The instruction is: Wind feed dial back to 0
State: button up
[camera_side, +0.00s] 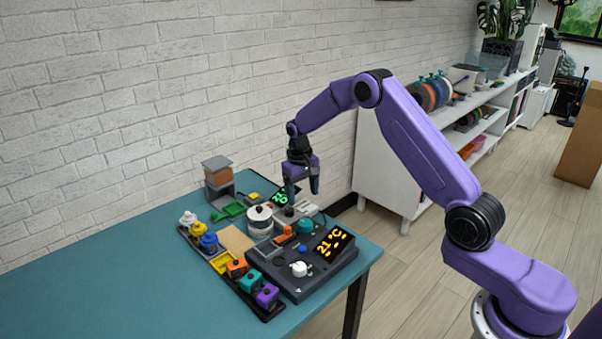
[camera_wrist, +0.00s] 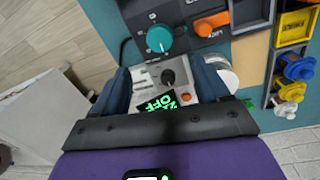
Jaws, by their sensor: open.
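My gripper (camera_side: 302,194) is open and empty, pointing down above the far end of the machines on the table. A green-lit display (camera_wrist: 155,103) lies beside that knob. A teal dial (camera_wrist: 159,39) with tick marks sits on the dark console beyond the fingertips; it also shows in the side view (camera_side: 305,226). I cannot tell which knob is labelled feed; the lettering is too small.
The dark console (camera_side: 285,277) carries a white knob (camera_side: 299,269), an orange lever (camera_side: 284,235) and an orange display (camera_side: 334,243). A white round pot (camera_side: 259,217) stands close left of my gripper. A rack of coloured pieces (camera_side: 225,265) lies left. The teal table's near left (camera_side: 100,300) is clear.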

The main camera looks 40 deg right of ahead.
notch_tip(320, 180, up, 7)
jog(key=shift+a, duration=0.3)
jog(key=shift+f, duration=0.1)
jog(key=s+a+r+n, duration=0.3)
jog(key=s+a, duration=0.4)
jog(key=s, duration=0.1)
jog(key=s+a+r+n, duration=0.4)
jog(key=s+a, duration=0.3)
jog(key=s, duration=0.2)
jog(key=s+d+n, duration=0.2)
jog(key=s+n, duration=0.1)
jog(key=s, duration=1)
jog(key=s+d+n+y, duration=0.1)
jog(key=s+n, duration=0.3)
jog(key=s, duration=0.9)
jog(key=shift+d+f+n, duration=0.25)
jog(key=shift+d+n, duration=0.05)
jog(key=shift+d, duration=0.05)
